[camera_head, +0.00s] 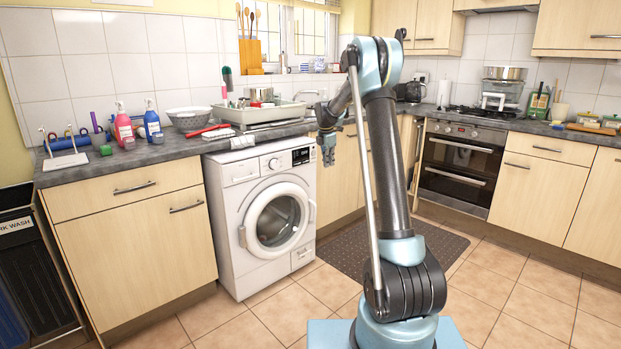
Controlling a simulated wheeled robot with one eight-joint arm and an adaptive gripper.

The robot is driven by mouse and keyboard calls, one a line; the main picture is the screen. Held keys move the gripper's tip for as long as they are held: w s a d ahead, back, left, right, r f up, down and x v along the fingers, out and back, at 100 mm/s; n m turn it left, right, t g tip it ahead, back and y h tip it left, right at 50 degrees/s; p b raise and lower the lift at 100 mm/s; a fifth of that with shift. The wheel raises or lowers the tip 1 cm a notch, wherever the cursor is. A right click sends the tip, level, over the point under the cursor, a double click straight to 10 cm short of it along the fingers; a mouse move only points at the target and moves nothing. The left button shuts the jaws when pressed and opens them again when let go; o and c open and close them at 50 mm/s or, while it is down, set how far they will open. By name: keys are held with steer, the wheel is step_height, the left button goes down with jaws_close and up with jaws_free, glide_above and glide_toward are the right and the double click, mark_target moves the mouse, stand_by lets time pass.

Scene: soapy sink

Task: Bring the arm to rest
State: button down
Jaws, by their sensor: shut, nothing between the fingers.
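My arm stands upright in the middle of the head view, bent at a high elbow (372,62), with its forearm reaching back toward the counter. My gripper (328,160) is small in the picture. It points down in front of the counter edge, just right of the washing machine (262,215). It is shut and holds nothing. Part of the forearm is hidden behind my upper arm link and rod.
The grey worktop (180,150) carries a red bottle (123,127), a blue bottle (152,122), a bowl (187,118) and a sink tray (258,114). An oven (461,165) stands at the back right. The tiled floor (510,280) is clear, with a dark mat (350,248).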

steer(key=s+d+r+m, duration=0.3)
steer(key=s+m, duration=0.1)
steer(key=s, duration=0.6)
steer(key=s+d+r+m, duration=0.2)
steer(key=s+r+m, duration=0.1)
steer(key=s, duration=0.8)
steer(key=s+d+r+m, duration=0.3)
steer(key=s+m, duration=0.1)
steer(key=s, duration=0.6)
steer(key=s+d+f+m, duration=0.1)
steer(key=s+f+m, duration=0.3)
steer(key=s, duration=0.6)
steer(key=s+f+m, duration=0.4)
steer(key=s+f, duration=0.2)
steer(key=s, duration=0.4)
steer(key=s+d+f+m+y, duration=0.1)
steer(key=s+f+m, duration=0.2)
steer(key=s, duration=0.7)
step_height(320, 180, down, 2)
steer(key=shift+s+d+f+m, duration=0.25)
steer(key=shift+s+d+m, duration=0.05)
steer(key=shift+d+m, duration=0.1)
